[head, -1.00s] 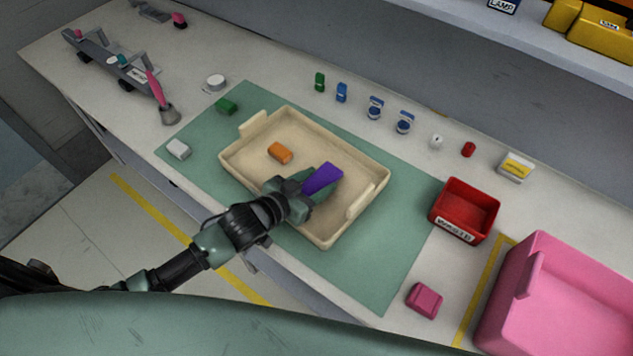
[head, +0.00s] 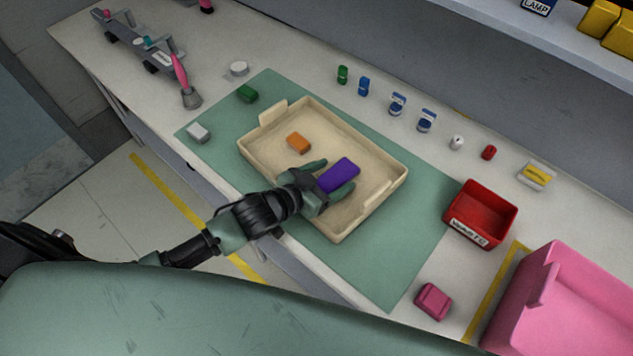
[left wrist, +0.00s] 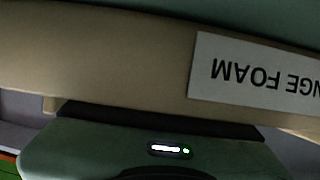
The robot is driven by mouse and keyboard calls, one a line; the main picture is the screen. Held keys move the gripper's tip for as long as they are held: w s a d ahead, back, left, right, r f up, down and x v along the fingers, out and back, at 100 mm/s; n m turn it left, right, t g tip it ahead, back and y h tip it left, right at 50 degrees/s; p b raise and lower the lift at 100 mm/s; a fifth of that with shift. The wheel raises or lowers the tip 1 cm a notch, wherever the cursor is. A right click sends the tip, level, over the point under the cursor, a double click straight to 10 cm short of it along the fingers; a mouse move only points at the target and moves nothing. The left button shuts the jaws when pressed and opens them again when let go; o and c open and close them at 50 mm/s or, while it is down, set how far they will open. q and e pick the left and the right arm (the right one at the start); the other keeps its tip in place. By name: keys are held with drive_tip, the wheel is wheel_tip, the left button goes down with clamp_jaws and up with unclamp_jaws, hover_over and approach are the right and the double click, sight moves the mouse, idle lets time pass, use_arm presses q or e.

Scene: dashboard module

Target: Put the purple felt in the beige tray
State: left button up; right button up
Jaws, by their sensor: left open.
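The purple felt (head: 339,176) is a small block in the right half of the beige tray (head: 374,204), low over or on its floor; any small gap beneath is hard to judge. My left gripper (head: 328,180) is over the tray's front wall. Its two green fingers are spread open, one on each side of the felt. An orange block (head: 299,143) lies in the tray, left of the felt. In the left wrist view, a beige surface (left wrist: 100,60) with an upside-down label reading "NGE FOAM" fills the top. The felt does not show there. My right gripper is not in view.
The tray stands on a green mat (head: 400,265). A red bin (head: 468,230), a pink block (head: 433,301) and a large pink bin (head: 570,300) are to the right. Several small items line the back. A green block (head: 247,93) and a white block (head: 199,133) lie left.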

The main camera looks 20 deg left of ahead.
use_arm(q)
drive_tip(key=b+v, duration=0.1)
drive_tip(key=v, duration=0.9)
drive_tip(key=shift+s+f, duration=0.1)
drive_tip(key=shift+s+a+r, duration=0.3)
drive_tip(key=shift+s+r, duration=0.1)
drive_tip(key=shift+s, duration=0.1)
